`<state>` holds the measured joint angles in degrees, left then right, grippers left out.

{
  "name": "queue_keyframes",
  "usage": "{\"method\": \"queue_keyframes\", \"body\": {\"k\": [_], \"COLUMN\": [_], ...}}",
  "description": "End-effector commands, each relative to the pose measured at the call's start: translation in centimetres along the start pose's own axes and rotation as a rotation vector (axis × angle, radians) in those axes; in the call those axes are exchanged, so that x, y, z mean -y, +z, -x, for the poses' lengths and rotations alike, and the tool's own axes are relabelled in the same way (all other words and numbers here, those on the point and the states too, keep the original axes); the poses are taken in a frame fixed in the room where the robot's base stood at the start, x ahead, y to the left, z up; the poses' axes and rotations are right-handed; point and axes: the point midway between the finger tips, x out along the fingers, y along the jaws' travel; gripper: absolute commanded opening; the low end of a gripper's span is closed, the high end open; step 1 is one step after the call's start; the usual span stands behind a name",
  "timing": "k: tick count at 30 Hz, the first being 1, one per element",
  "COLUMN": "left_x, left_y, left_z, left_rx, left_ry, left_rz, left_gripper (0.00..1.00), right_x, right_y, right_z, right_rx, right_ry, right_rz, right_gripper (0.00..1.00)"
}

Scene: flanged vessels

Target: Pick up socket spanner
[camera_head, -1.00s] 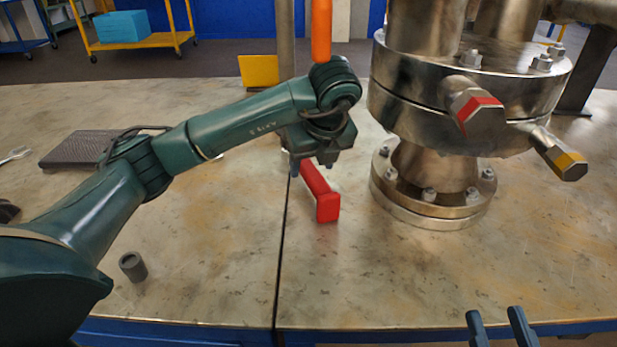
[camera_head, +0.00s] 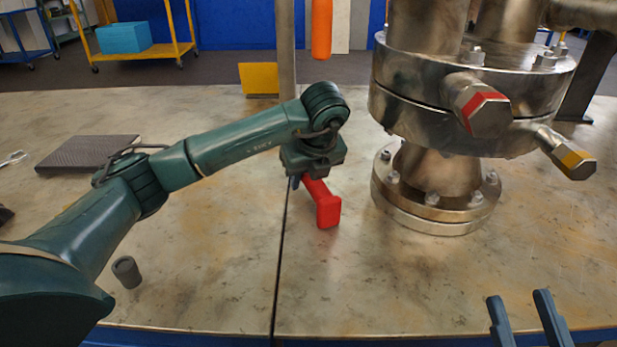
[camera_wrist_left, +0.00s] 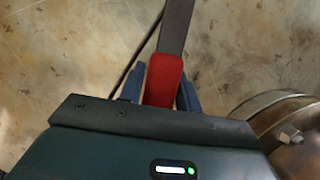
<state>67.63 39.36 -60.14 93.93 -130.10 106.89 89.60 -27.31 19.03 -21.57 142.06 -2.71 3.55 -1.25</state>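The socket spanner appears to be the red-handled tool (camera_head: 328,210) lying on the table, left of the flanged vessel. In the left wrist view its red handle (camera_wrist_left: 163,78) leads into a flat grey shaft running to the top edge; its far end is out of view. My left gripper (camera_head: 302,184) is low over the handle in the head view. In the left wrist view its blue fingers (camera_wrist_left: 160,88) stand open on either side of the handle; whether they touch it is unclear. My right gripper (camera_head: 520,305) is open and empty at the bottom right.
The flanged vessel (camera_head: 435,185) stands close right of the spanner, with red-marked (camera_head: 484,108) and yellow-marked (camera_head: 572,160) hex bolts jutting out. A grey socket (camera_head: 126,272) and a dark perforated plate (camera_head: 85,153) are on the left. The front middle table is clear.

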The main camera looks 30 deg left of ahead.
Motion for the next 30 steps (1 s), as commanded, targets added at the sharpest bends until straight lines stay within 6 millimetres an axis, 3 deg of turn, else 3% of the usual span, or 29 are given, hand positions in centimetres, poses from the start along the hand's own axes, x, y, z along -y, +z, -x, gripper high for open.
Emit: {"method": "queue_keyframes", "body": {"k": [12,23,30], "left_x": [0.0,0.1,0.1], "left_y": [0.0,0.1,0.7], "left_z": [0.0,0.2,1.6], "left_rx": [0.000,0.001,0.002], "left_ry": [0.000,-0.003,-0.004], "left_rz": [0.000,0.001,0.002], "left_gripper": [0.00,0.00,0.00], "right_x": [0.0,0.0,0.0], "right_y": [0.1,0.0,-0.1], "right_z": [0.0,0.0,0.0], "right_rx": [0.002,0.003,0.031], "right_ry": [0.000,0.001,0.003], "right_rz": [0.000,-0.001,-0.020], "right_gripper": [0.36,0.36,0.36]}}
